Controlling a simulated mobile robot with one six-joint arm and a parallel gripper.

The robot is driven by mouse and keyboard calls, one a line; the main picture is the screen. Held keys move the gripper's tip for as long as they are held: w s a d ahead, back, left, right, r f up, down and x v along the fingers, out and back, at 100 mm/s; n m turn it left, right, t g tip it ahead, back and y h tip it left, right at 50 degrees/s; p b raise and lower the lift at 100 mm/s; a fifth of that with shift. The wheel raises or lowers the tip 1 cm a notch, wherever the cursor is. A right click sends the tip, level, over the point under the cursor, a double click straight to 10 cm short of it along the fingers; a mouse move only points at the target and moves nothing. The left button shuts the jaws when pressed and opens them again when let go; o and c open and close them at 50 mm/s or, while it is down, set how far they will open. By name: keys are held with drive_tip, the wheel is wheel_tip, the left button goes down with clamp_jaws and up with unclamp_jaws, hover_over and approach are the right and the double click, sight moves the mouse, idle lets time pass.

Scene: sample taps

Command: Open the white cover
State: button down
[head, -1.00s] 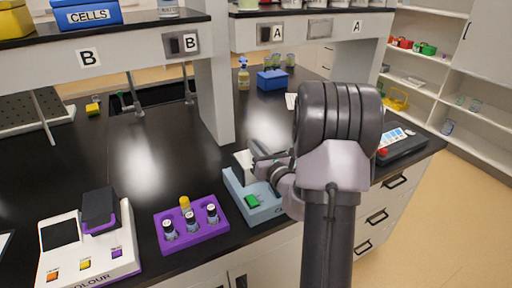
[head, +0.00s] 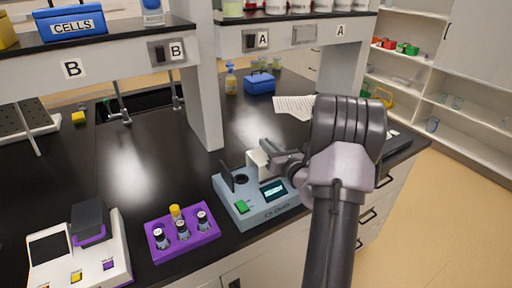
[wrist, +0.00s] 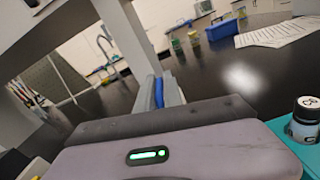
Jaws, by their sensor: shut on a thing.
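The white cover (head: 258,165) stands raised on the blue-grey CLOUD meter (head: 236,214) in the head view. My gripper (head: 269,155) is shut on the cover from its right side and hides part of it. A dark round well (head: 241,179) lies exposed to the left of the cover, with a thin dark flap (head: 227,177) upright beside it. The meter has a green button (head: 242,207) and a lit display (head: 274,190). In the wrist view my gripper (wrist: 164,92) shows at the middle, and the cover cannot be made out clearly.
A purple rack (head: 188,246) with several capped vials and the white COLOUR meter (head: 112,262) stand to the left. A black-capped vial (wrist: 306,120) shows at the wrist view's right edge. A shelf post (head: 207,100) rises behind the meter. Papers (head: 295,106) lie behind.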

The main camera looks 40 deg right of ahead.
drive_tip(key=shift+d+r, duration=0.15)
drive_tip(key=c, duration=1.5)
unclamp_jaws()
drive_tip(key=shift+w, duration=0.1)
drive_tip(key=p+v, duration=0.2)
drive_tip(key=v, duration=1.5)
drive_tip(key=shift+s, duration=0.25)
